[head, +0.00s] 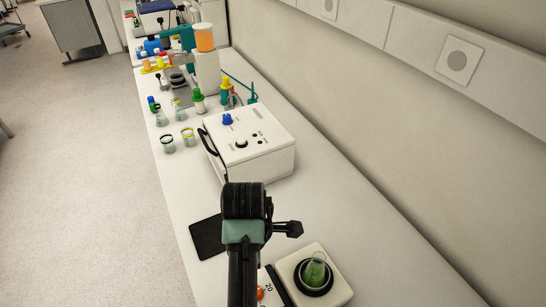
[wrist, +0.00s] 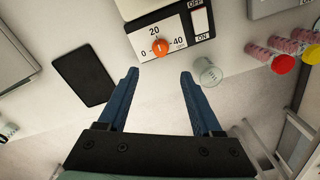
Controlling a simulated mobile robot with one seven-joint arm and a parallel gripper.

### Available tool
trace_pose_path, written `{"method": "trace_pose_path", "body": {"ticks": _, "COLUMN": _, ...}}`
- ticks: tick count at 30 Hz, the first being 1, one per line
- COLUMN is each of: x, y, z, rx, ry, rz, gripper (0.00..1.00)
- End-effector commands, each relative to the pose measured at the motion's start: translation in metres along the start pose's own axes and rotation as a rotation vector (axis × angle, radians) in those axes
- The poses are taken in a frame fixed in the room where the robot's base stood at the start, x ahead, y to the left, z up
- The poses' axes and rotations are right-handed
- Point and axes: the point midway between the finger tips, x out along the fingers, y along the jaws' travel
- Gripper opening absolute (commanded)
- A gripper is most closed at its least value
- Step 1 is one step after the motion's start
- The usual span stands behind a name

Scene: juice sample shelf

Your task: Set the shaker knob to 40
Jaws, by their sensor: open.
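The shaker (head: 338,292) stands on the bench at the lower right of the head view, bearing a flask of green liquid (head: 315,270). Its front panel (wrist: 180,22) shows in the wrist view, with marks 0, 20 and 40. The orange knob (wrist: 160,47) sits among these marks; it also shows partly behind my arm in the head view (head: 261,293). I cannot tell its exact setting. My gripper (wrist: 159,73) is open and empty. Its two blue fingers point toward the knob, one to each side of it in the picture, apart from it.
A black pad (wrist: 84,75) lies left of the shaker. A clear glass vessel (wrist: 208,72) is close to the right finger. Pink-filled containers with red and yellow lids (wrist: 284,63) stand farther right. A white box instrument (head: 265,150) stands farther along the bench.

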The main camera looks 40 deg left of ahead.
Motion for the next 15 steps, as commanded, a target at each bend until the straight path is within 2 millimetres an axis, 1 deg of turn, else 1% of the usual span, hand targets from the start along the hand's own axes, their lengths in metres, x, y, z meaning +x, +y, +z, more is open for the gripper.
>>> {"method": "trace_pose_path", "body": {"ticks": 5, "x": 0.011, "y": 0.000, "z": 0.000, "rx": 0.001, "ry": 0.000, "rz": 0.000, "gripper": 0.67}}
{"method": "trace_pose_path", "body": {"ticks": 11, "x": 0.036, "y": -0.001, "z": 0.000, "rx": 0.002, "ry": 0.000, "rz": -0.003, "gripper": 0.67}}
{"method": "trace_pose_path", "body": {"ticks": 15, "x": 0.064, "y": -0.001, "z": 0.000, "rx": 0.001, "ry": 0.001, "rz": -0.004, "gripper": 0.67}}
